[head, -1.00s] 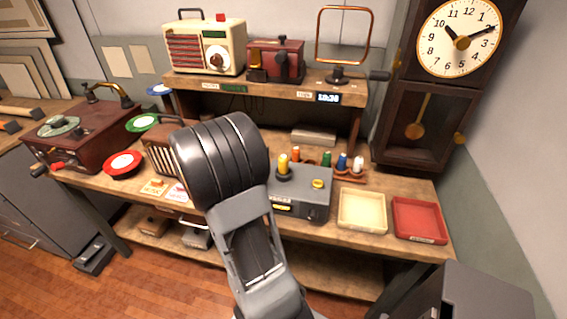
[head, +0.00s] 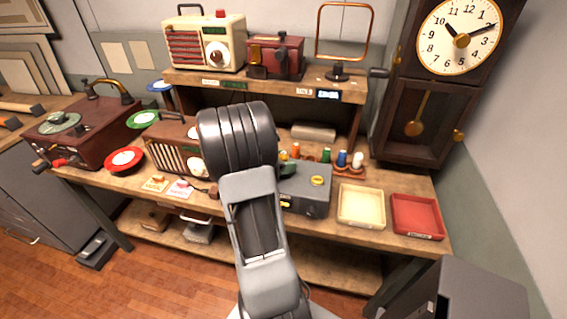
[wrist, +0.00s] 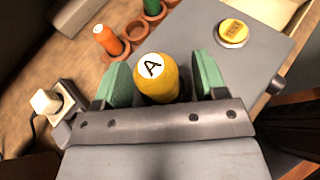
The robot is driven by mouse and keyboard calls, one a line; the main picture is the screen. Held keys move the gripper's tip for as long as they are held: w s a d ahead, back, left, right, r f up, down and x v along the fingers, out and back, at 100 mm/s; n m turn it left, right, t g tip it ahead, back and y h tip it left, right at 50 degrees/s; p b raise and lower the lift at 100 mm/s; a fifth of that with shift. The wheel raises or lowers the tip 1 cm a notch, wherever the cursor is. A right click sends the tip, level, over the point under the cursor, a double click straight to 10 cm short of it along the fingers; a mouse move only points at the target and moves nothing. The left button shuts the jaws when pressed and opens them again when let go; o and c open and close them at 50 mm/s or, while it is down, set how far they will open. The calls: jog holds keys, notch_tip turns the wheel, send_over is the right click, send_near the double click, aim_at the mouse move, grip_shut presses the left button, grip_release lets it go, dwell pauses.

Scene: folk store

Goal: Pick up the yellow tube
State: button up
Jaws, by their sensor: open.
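The yellow tube (wrist: 155,82), with a white cap lettered "A", stands between the two green finger pads of my gripper (wrist: 163,77) in the wrist view. The gripper is open, with a gap to the right pad; the left pad is close to the tube, and I cannot tell if they touch. The tube's lower part is hidden behind the gripper body. In the head view my arm hides the tube, and only a bit of green finger shows above the grey box (head: 307,188). That box also shows in the wrist view (wrist: 225,60) with a yellow round button (wrist: 233,31).
An orange tube (wrist: 107,40) and a green tube (wrist: 153,8) stand in a holder behind. Blue (head: 342,159) and white (head: 358,161) tubes stand farther right. A cream tray (head: 361,206) and a red tray (head: 417,216) lie at the right. A shelf (head: 265,86) overhangs the back.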

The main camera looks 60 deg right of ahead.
jog(key=c, duration=0.8)
